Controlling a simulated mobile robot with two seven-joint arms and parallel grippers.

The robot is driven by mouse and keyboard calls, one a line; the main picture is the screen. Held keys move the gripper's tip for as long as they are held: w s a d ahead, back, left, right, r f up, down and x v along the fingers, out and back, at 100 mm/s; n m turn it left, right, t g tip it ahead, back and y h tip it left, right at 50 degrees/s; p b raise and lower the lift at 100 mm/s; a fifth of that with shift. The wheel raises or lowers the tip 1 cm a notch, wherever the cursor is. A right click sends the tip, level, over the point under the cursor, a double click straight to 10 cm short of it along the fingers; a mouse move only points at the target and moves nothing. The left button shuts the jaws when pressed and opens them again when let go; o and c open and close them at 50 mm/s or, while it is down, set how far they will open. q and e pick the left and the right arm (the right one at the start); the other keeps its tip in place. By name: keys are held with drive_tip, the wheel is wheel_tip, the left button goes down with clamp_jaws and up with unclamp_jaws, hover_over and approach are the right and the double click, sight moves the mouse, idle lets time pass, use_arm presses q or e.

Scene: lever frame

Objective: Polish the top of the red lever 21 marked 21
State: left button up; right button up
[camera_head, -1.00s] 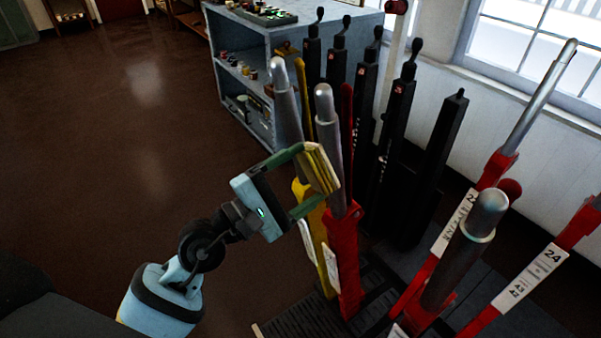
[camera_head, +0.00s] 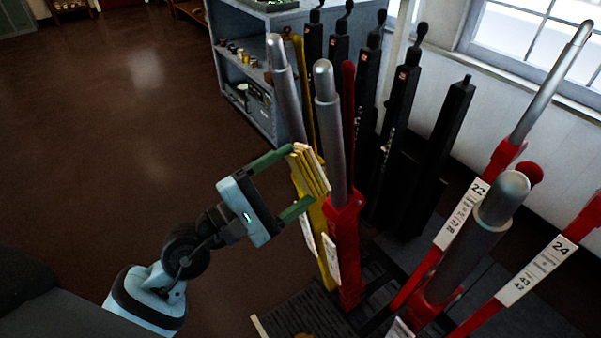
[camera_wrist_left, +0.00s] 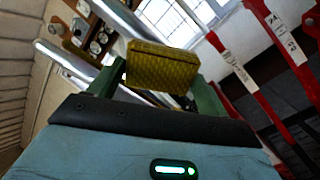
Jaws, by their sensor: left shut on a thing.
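My left gripper (camera_head: 302,177) is shut on a yellow ribbed cloth pad (camera_head: 312,170), which also fills the middle of the left wrist view (camera_wrist_left: 160,67). The pad is beside the shaft of a red lever (camera_head: 344,225) with a bare silver handle (camera_head: 329,120), well below its rounded top. I cannot tell whether they touch. This lever's plate (camera_head: 331,258) is nearly edge-on, so its number is unreadable; no 21 can be read in the head view. A yellow lever (camera_head: 325,272) with a silver handle (camera_head: 284,90) stands just left. My right gripper is not in view.
Red levers with plates 22 (camera_head: 465,212) and 24 (camera_head: 536,271) lean at the right. A thick silver handle (camera_head: 470,235) rises in the foreground. Black levers (camera_head: 395,120) stand behind. A grey shelf (camera_head: 245,85) is at the back; open brown floor (camera_head: 110,150) lies left.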

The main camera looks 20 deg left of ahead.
use_arm(q)
drive_tip(key=shift+b+v, duration=0.45)
drive_tip(key=shift+v, duration=1.05)
drive_tip(key=shift+s+a, duration=0.15)
drive_tip(key=shift+s, duration=0.05)
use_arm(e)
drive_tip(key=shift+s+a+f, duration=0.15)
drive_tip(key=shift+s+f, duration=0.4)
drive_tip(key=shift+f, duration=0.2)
use_arm(q)
drive_tip(key=shift+f, duration=0.1)
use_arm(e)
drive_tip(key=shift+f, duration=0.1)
use_arm(q)
drive_tip(key=b+v, duration=0.1)
drive_tip(key=v, duration=0.2)
drive_tip(key=shift+b, duration=0.35)
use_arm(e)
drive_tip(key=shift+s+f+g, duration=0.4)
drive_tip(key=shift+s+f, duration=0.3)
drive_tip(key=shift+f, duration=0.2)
